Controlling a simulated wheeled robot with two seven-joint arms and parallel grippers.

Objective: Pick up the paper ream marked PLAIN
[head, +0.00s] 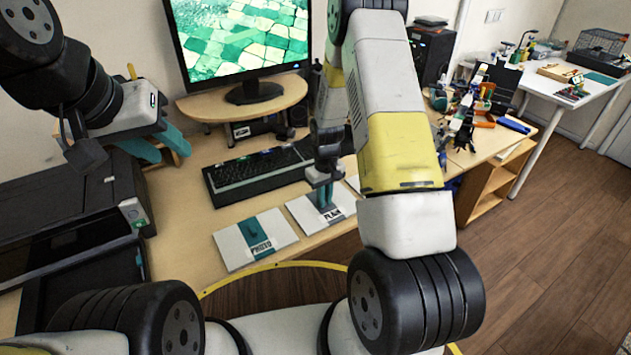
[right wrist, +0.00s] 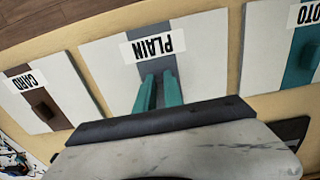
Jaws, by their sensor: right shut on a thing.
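The paper ream marked PLAIN (head: 301,211) is a white slab with a grey band and a white label, lying on the desk near its front edge. It also shows in the right wrist view (right wrist: 104,66), with the label upside down. My right gripper (head: 323,196) points down over the ream's middle. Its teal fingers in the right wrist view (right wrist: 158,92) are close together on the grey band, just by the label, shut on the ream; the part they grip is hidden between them.
A ream marked PHOTO (head: 232,247) with a teal band lies left of PLAIN. A ream marked CARD (right wrist: 62,88) with a brown band lies on the other side. A keyboard (head: 255,172) and a monitor (head: 240,45) stand behind; a black printer (head: 65,205) stands left.

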